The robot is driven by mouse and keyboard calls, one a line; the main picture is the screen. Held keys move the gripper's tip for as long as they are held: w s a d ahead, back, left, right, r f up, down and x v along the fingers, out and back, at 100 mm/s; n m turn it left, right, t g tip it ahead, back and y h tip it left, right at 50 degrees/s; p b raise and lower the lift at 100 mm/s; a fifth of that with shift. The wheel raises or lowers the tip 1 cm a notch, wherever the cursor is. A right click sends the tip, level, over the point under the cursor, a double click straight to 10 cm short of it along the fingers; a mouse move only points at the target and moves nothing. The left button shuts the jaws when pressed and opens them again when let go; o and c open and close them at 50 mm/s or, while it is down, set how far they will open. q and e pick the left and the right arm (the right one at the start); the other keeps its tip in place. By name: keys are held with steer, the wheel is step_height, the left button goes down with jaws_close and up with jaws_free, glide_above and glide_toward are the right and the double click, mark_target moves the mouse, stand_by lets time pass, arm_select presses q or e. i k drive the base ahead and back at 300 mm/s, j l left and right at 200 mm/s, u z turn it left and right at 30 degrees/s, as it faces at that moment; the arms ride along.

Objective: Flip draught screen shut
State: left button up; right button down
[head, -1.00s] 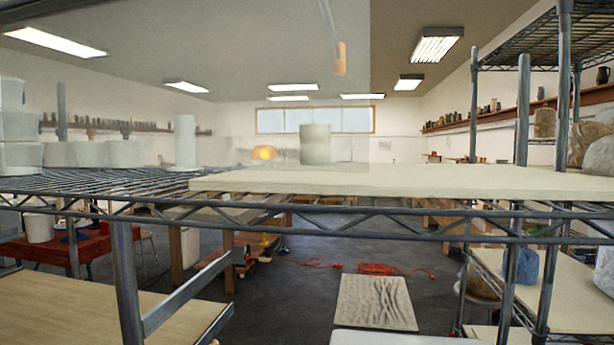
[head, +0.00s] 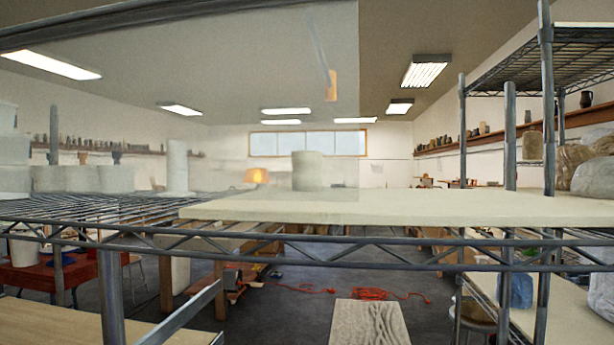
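A large translucent pane (head: 250,70), which looks like the draught screen, covers the upper left of the head view. Its straight upright right edge stands near the middle of the picture, and its lower part reaches down behind or onto the shelf; I cannot tell which. A thin grey bar with an orange end (head: 332,86) shows on or through the pane near that edge. I cannot tell whether the screen is hinged or how far it stands open. Neither of my grippers is in view.
A pale board (head: 400,207) lies on a wire shelf (head: 380,245) across the view. A pale cylinder (head: 307,171) and a glowing orange lamp (head: 256,176) show hazily through the pane. A metal rack (head: 509,135) stands at right. An orange cord (head: 372,294) lies on the floor.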

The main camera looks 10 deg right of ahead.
mark_target(216, 9)
steer(key=i+j+u, duration=0.25)
steer(key=j, duration=0.15)
steer(key=i+j+u, duration=0.25)
steer(key=j, duration=0.15)
steer(key=j+u, duration=0.1)
steer(key=j, duration=0.3)
steer(key=l, duration=0.25)
steer(key=i+u, duration=0.05)
